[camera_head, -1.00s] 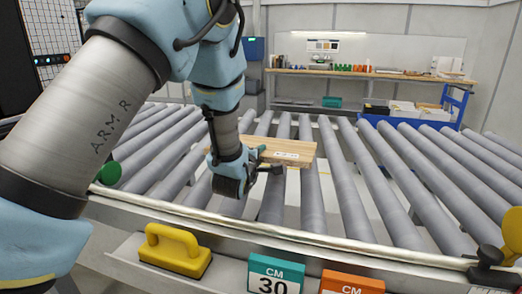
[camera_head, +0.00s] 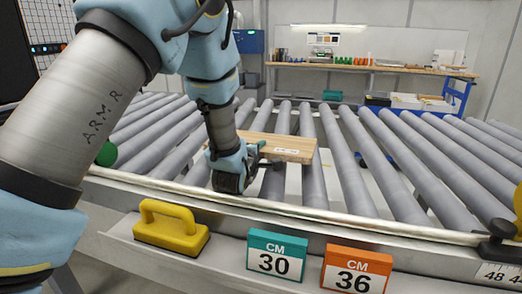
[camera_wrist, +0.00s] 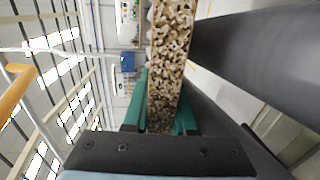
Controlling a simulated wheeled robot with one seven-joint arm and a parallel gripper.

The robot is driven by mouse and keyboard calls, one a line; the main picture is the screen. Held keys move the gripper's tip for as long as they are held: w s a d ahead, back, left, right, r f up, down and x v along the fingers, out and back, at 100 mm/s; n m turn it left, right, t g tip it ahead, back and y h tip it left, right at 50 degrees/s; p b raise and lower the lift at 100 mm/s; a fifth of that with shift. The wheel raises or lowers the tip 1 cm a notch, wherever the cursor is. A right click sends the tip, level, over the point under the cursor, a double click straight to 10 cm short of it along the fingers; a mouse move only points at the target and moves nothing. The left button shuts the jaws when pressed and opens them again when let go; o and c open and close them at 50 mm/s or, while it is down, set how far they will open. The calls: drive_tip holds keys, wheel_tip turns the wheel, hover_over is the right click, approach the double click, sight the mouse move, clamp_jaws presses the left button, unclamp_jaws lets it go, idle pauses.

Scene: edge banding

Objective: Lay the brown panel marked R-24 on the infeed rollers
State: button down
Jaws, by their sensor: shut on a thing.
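The brown panel (camera_head: 274,145) is a wood-coloured board with a small white label, too small to read, in the head view. It lies flat, over or on the grey infeed rollers (camera_head: 312,185); I cannot tell whether it touches them. My gripper (camera_head: 258,160) is shut on its near left part. In the wrist view, the two green fingers (camera_wrist: 160,118) clasp the panel's speckled chipboard edge (camera_wrist: 170,60). A dark grey roller (camera_wrist: 250,50) runs close along the panel's right side there. My arm hides part of the panel's left end.
A metal rail borders the rollers in front. Below it are a yellow handled block (camera_head: 172,232), a teal CM 30 card (camera_head: 275,257) and an orange CM 36 card (camera_head: 356,270). A workbench (camera_head: 370,68) stands behind. The rollers right of the panel are clear.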

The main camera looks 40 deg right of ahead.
drive_tip(key=shift+r, duration=0.2)
drive_tip(key=c, duration=0.6)
unclamp_jaws()
drive_tip(key=shift+c, duration=0.2)
drive_tip(key=shift+o, duration=0.6)
drive_tip(key=shift+f, duration=0.25)
drive_tip(key=o, duration=0.5)
drive_tip(key=shift+r, duration=0.1)
